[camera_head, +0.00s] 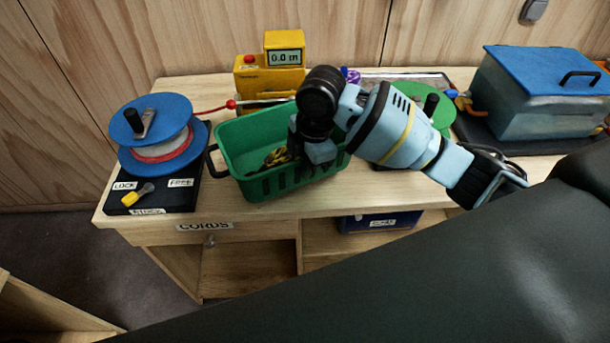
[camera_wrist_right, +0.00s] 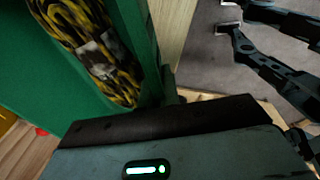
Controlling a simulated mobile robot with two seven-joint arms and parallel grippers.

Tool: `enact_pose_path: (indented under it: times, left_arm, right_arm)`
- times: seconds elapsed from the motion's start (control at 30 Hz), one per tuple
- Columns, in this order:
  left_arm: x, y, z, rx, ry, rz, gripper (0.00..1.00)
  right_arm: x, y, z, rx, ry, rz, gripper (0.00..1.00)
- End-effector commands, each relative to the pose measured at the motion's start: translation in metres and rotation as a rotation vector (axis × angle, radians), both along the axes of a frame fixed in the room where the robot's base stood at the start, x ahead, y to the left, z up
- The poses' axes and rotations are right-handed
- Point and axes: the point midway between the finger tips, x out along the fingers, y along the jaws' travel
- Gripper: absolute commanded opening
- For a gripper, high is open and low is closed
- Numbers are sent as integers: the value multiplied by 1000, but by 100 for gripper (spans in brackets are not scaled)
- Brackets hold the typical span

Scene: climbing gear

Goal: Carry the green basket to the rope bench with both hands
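The green basket (camera_head: 270,183) stands on the bench, with a black-and-yellow coiled rope (camera_head: 277,157) inside. Its black left handle (camera_head: 212,161) is free. My right gripper (camera_head: 312,152) points down at the basket's right part; its fingertips and whatever they touch are hidden. In the right wrist view the green wall (camera_wrist_right: 140,40) and the rope (camera_wrist_right: 95,45) are close beside my gripper housing. My left gripper is not seen in the head view. Two dark, spread fingers in the right wrist view, over the floor, look like my left gripper (camera_wrist_right: 230,16).
A blue cord reel (camera_head: 160,135) on a black base stands left of the basket. A yellow meter (camera_head: 270,75) reading 0.0 m is behind it. A green reel (camera_head: 432,105) and a blue-lidded box (camera_head: 545,95) are to the right. Bare bench top (camera_head: 370,197) shows in front.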

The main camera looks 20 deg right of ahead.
Motion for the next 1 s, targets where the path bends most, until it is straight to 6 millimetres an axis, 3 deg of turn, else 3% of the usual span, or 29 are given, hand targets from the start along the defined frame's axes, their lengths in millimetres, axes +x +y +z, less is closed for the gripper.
enact_pose_path:
  times: [0.17,0.5,0.9,1.0]
  left_arm:
    - [1,0,1,0,-3,-1,0]
    - [5,0,5,1,-13,0,0]
    - [5,1,4,3,-13,-2,0]
    - [5,1,4,3,-12,-2,0]
  right_arm:
    - [1,0,0,2,-7,-1,0]
    - [1,0,-34,0,-8,0,0]
    - [1,0,-38,2,-7,1,0]
    - [0,0,-40,-1,-3,1,15]
